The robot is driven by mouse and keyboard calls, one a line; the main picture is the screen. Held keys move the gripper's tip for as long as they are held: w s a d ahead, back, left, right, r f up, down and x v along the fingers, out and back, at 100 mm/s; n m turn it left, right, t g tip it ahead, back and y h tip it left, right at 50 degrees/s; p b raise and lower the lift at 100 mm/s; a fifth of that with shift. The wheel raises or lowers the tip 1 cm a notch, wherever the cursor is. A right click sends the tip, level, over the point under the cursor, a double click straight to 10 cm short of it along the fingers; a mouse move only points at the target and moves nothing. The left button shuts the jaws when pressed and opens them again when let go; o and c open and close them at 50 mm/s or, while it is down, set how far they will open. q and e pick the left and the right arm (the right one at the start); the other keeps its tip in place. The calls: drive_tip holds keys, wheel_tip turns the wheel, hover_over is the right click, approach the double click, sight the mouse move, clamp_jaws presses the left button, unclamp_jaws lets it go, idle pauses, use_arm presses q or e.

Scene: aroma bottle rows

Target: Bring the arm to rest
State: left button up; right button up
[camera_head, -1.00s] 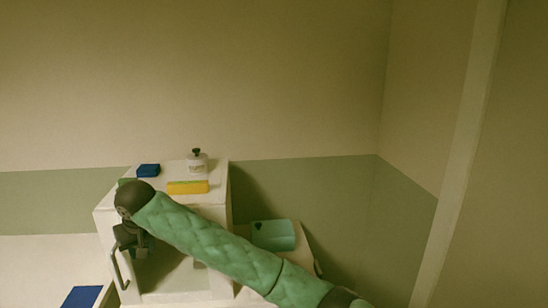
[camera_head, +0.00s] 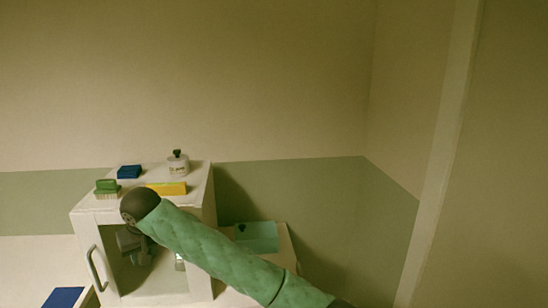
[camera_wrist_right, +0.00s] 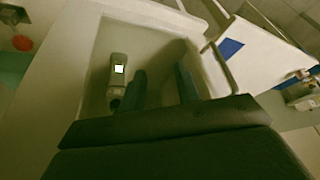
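My right arm, in a green sleeve, reaches in from the lower right in the head view. My right gripper (camera_head: 138,258) hangs in front of the open front of a white cabinet (camera_head: 205,240), partly in shadow. In the right wrist view its two dark fingers (camera_wrist_right: 160,88) are apart with nothing between them. My left gripper is not in view.
On the cabinet top are a clear bottle (camera_head: 178,165), a blue block (camera_head: 129,171), a yellow block (camera_head: 167,188) and a green brush (camera_head: 107,187). A handle (camera_head: 96,269) is at its left. A blue patch (camera_head: 63,298) lies lower left.

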drive_tip(key=s+d+f+m+y, duration=0.1)
drive_tip(key=s+d+f, duration=0.2)
drive_tip(key=d+f, duration=0.65)
drive_tip(key=s+d+f+m, duration=0.2)
drive_tip(key=s+d+f, duration=0.3)
drive_tip(key=f, duration=0.8)
drive_tip(key=s+d+f+m+y, duration=0.1)
drive_tip(key=s+d+f, duration=0.1)
drive_tip(key=d+f, duration=0.8)
drive_tip(key=s+d+f+m+g+h, duration=0.1)
drive_tip(key=s+d+f+h, duration=0.1)
drive_tip(key=s+d+f, duration=0.7)
drive_tip(key=s+d+f+m+h, duration=0.1)
drive_tip(key=s+d+f+h, duration=0.1)
drive_tip(key=s+d+f, duration=0.8)
drive_tip(key=s+d, duration=0.6)
drive_tip(key=s, duration=0.1)
drive_tip(key=shift+s+d+g, duration=0.2)
drive_tip(key=shift+d+g, duration=0.15)
drive_tip(key=shift+g, duration=0.05)
drive_tip(key=shift+f, duration=0.1)
